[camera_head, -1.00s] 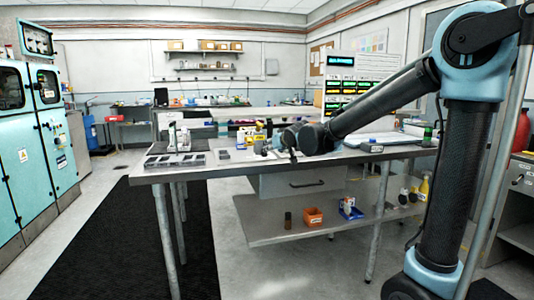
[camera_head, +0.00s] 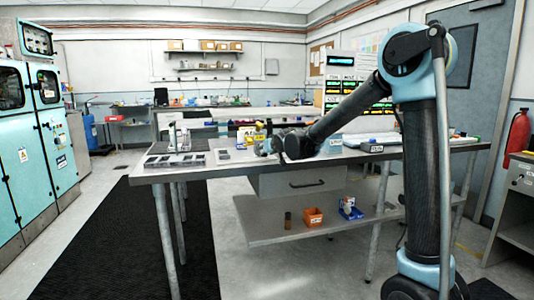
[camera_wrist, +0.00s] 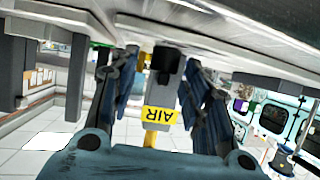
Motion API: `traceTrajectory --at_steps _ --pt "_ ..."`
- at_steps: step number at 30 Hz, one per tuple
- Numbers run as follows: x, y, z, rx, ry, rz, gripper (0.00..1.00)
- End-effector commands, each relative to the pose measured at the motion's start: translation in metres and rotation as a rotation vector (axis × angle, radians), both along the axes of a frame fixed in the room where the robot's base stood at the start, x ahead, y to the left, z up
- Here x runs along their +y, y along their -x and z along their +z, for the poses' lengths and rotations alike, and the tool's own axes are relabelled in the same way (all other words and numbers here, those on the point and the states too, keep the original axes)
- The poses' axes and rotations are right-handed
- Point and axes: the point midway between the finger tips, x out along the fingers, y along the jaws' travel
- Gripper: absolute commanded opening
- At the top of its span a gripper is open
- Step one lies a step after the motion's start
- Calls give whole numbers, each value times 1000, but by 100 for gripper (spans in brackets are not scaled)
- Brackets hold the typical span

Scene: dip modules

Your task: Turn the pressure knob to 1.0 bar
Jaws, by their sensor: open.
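A grey regulator-like unit (camera_wrist: 170,85) stands between my fingers in the wrist view. It has a dark knob-like part (camera_wrist: 163,62) and a yellow AIR label (camera_wrist: 160,114) that reads upside down. My gripper (camera_wrist: 161,56) is open, with one finger on each side of this unit. Gaps show on both sides, and I cannot see contact. No scale or pressure reading is legible. In the head view my gripper (camera_head: 264,147) is small and dark over the workbench (camera_head: 215,170), near a yellow item (camera_head: 248,134). The knob cannot be made out there.
A grey tray (camera_head: 175,160) lies on the bench's left part. A drawer (camera_head: 305,182) hangs under the top. An orange bin (camera_head: 313,216) and a blue bin (camera_head: 350,210) stand on the lower shelf. A pale bench surface (camera_wrist: 120,20) runs close above my fingers in the wrist view.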

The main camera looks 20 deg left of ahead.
Motion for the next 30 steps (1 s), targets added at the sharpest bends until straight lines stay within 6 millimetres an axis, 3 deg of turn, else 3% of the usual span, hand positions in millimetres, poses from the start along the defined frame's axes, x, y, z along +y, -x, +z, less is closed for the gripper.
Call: traceTrajectory --at_steps 9,15,30 --pt "1 -1 -1 0 0 0 42" --pt "1 -1 -1 0 0 0 0" --pt "-3 -3 -4 11 7 56 0"
